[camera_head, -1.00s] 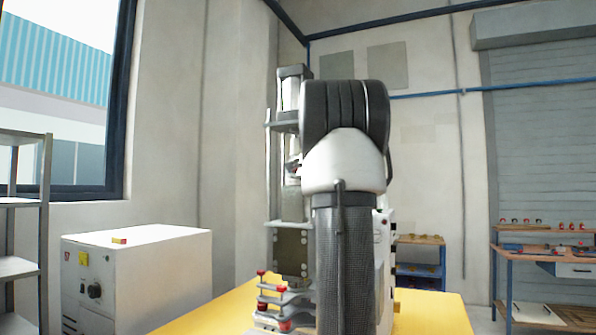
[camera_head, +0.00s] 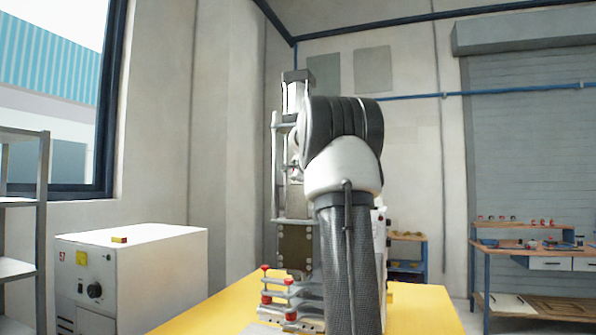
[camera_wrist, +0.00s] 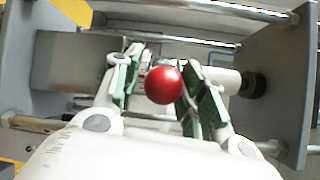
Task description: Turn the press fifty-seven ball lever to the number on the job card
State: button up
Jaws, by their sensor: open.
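The press (camera_head: 294,240) stands on a yellow table (camera_head: 225,301), partly hidden behind my arm. In the wrist view a red ball (camera_wrist: 164,85), seemingly the lever's knob, sits between the two fingers of my gripper (camera_wrist: 165,72). The fingers, with green pads, are open on either side of it. I cannot tell whether either pad touches it. The lever's shaft is hidden behind the ball. My gripper is hidden by my arm in the head view. No job card or dial number can be made out clearly.
A grey shelf (camera_head: 22,235) is at far left. A workbench (camera_head: 530,255) stands at the right. Grey plates and rods of the press flank my gripper closely.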

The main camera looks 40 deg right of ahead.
jog(key=shift+r, duration=0.1)
jog(key=v, duration=1.2)
dwell(0.4)
